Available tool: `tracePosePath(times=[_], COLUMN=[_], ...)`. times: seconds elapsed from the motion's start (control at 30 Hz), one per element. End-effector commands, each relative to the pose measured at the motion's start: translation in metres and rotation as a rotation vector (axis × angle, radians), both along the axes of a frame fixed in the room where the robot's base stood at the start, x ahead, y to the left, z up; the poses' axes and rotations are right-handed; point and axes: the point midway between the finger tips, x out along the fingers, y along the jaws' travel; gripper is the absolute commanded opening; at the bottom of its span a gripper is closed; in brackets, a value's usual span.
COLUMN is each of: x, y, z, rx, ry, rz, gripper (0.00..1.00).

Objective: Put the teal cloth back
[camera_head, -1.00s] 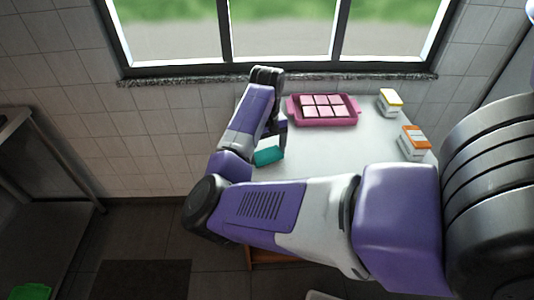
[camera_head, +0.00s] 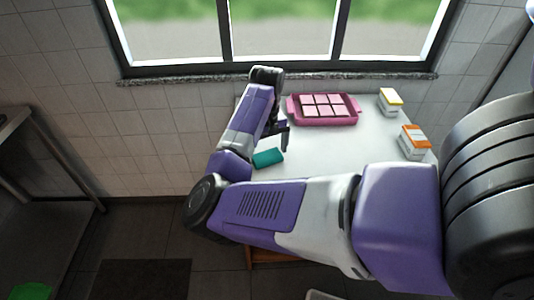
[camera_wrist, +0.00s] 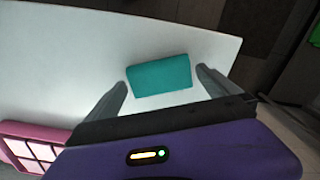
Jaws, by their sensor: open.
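The teal cloth (camera_head: 268,158) lies as a small folded block on the white table, near its left front edge. In the wrist view the teal cloth (camera_wrist: 160,75) lies on the table ahead of my gripper, between the lines of the two fingers. My gripper (camera_wrist: 162,84) is open and empty, with the fingers apart on either side. In the head view my gripper (camera_head: 284,138) is above the table, just behind the cloth; part of it is hidden by my arm.
A pink tray (camera_head: 292,110) with several pale pink squares stands at the table's back. A yellow-topped box (camera_head: 389,103) and an orange-topped box (camera_head: 413,143) stand at the right. The middle of the white table (camera_head: 340,150) is clear. A green item (camera_head: 32,291) lies at the lower left.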

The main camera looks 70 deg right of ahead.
Motion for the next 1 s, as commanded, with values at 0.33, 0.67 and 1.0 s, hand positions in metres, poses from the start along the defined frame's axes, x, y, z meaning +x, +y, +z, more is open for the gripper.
tracePosePath(times=[0.33, 0.67, 1.0], x=[0.000, 0.000, 0.000], y=[0.000, 0.000, 0.000], z=[0.070, 0.110, 0.112], rx=[-0.002, 0.000, 0.000], ry=[-0.002, -0.001, 0.000], rz=[-0.002, -0.001, -0.001], gripper=[1.00, 1.00, 1.00])
